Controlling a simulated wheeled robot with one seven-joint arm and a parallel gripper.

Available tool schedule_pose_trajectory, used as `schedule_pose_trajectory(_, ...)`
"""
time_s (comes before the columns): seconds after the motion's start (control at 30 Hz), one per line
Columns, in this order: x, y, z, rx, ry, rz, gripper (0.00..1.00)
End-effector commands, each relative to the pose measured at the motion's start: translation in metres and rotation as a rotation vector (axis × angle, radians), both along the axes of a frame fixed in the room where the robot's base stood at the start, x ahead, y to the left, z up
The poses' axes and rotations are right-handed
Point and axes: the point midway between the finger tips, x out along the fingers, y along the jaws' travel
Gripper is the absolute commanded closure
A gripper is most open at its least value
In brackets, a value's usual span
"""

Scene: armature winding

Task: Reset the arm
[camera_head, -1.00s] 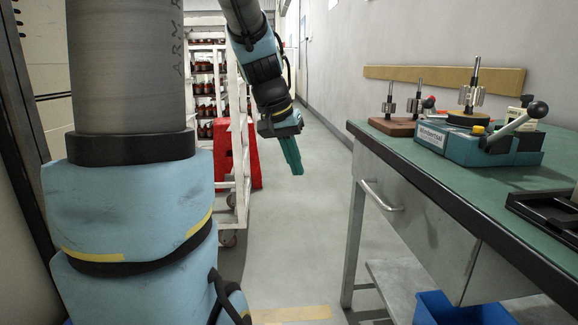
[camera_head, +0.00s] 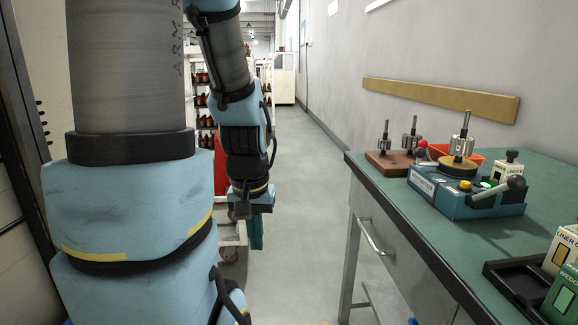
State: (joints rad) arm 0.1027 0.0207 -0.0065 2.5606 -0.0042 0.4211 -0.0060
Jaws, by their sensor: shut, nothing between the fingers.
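My gripper (camera_head: 256,234) hangs down at the end of my arm, left of the middle of the view. Its teal fingers are together and hold nothing. It is over the open floor, apart from the workbench (camera_head: 395,215) on the right. My arm's large near links fill the left side and hide part of what lies behind them.
A blue winding machine (camera_head: 465,200) with a lever stands on the bench. Armatures stand on a brown block (camera_head: 393,163) behind it. A black tray (camera_head: 515,290) and boxes (camera_head: 563,285) are at the right. A white rack (camera_head: 229,232) stands behind my arm. The aisle floor (camera_head: 305,215) is clear.

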Motion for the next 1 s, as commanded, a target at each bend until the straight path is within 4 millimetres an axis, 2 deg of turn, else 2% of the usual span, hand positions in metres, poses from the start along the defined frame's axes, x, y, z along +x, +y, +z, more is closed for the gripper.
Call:
schedule_pose_trajectory(0.03, 0.000, 0.000, 0.035, 0.000, 0.000, 0.000, 1.00)
schedule_pose_trajectory(0.3, 0.000, 0.000, 0.120, 0.000, 0.000, 0.000, 1.00)
schedule_pose_trajectory(0.5, 0.000, 0.000, 0.168, 0.000, 0.000, 0.000, 1.00)
schedule_pose_trajectory(0.7, 0.000, 0.000, 0.186, 0.000, 0.000, 0.000, 1.00)
schedule_pose_trajectory(1.0, 0.000, 0.000, 0.185, 0.000, 0.000, 0.000, 1.00)
